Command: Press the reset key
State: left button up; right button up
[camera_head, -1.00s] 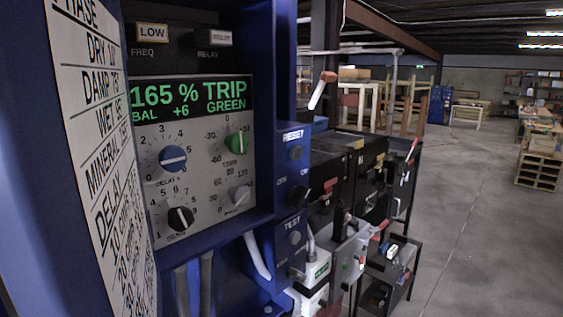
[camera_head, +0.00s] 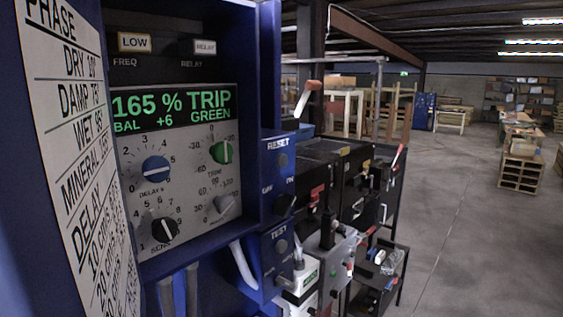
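The blue control cabinet (camera_head: 255,90) stands close on the left. On its right side is a blue box labelled RESET (camera_head: 278,143), with a dark round key switch (camera_head: 282,160) under the label and a black knob (camera_head: 284,206) lower down. Below it is a box labelled TEST (camera_head: 279,234) with a round switch (camera_head: 281,247). The display (camera_head: 172,107) reads 165 % TRIP, BAL +6, GREEN. The panel has a blue knob (camera_head: 156,169), a green knob (camera_head: 221,152) and a black knob (camera_head: 165,229). Neither of my grippers shows.
A white settings chart (camera_head: 75,130) is at the far left. Dark machinery (camera_head: 335,170) with a red-ended lever (camera_head: 308,96) stands right of the cabinet, with a low black cart (camera_head: 375,285) in front. Grey floor (camera_head: 460,230) is open on the right.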

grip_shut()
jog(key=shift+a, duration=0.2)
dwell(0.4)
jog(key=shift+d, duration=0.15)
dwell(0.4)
